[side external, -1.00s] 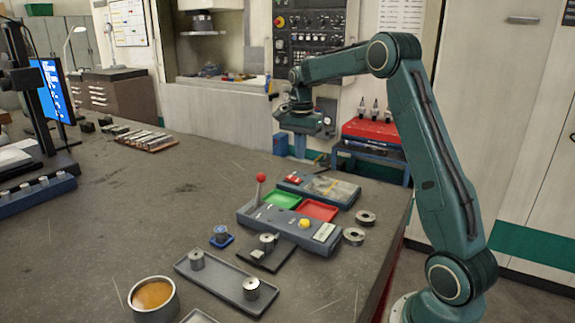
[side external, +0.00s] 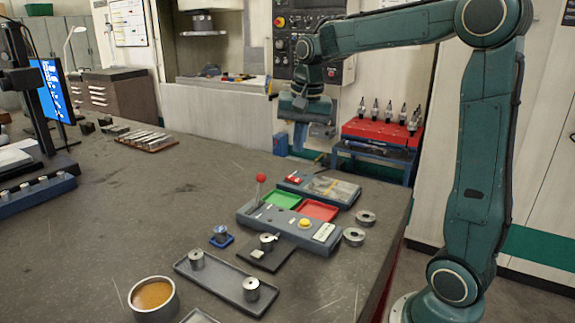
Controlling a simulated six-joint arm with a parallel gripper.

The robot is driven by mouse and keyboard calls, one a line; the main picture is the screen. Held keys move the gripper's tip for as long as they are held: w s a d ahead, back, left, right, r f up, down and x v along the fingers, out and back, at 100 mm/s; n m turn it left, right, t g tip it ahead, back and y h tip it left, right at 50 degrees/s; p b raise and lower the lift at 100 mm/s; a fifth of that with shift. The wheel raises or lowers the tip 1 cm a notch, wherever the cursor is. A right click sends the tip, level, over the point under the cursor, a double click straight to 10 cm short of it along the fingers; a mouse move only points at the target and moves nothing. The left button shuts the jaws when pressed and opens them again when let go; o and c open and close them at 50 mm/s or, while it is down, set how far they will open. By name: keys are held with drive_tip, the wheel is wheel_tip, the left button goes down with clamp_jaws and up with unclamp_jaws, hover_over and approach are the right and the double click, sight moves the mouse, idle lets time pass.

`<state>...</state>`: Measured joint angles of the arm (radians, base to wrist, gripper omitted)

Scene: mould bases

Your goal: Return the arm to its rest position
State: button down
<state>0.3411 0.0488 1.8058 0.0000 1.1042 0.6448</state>
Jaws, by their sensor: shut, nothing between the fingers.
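My gripper (side external: 301,130) hangs at the end of my teal arm in the side external view, high above the far right part of the workbench. Its fingers point down and are shut, with nothing between them. It touches nothing that I can see. My upper arm stands nearly upright at the right, and the forearm reaches left from the raised elbow. On the bench (side external: 110,225) below are a grey control box (side external: 290,228) with a red-knobbed lever, and a dark grey tray (side external: 226,282) holding two metal cylinders.
A green tray (side external: 282,201) and a red tray (side external: 318,210) lie by the control box. Two metal rings (side external: 354,236) lie near the bench's right edge. A bowl of orange material (side external: 153,296) stands in front. A red tool rack (side external: 382,133) stands behind. The bench's left middle is clear.

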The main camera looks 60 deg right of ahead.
drive_tip(key=s+a+f+n+t, duration=0.1)
drive_tip(key=s+a+n+t, duration=0.1)
drive_tip(key=s+a+n, duration=0.3)
drive_tip(key=s+a+f+n+t, duration=0.1)
drive_tip(key=s+a+n, duration=0.5)
drive_tip(key=s, duration=0.8)
drive_tip(key=shift+a+f+t+y, duration=0.2)
drive_tip(key=shift+a+t+y, duration=0.15)
drive_tip(key=shift+a, duration=0.7)
drive_tip(key=shift+w+r, duration=0.1)
drive_tip(key=shift+w, duration=0.05)
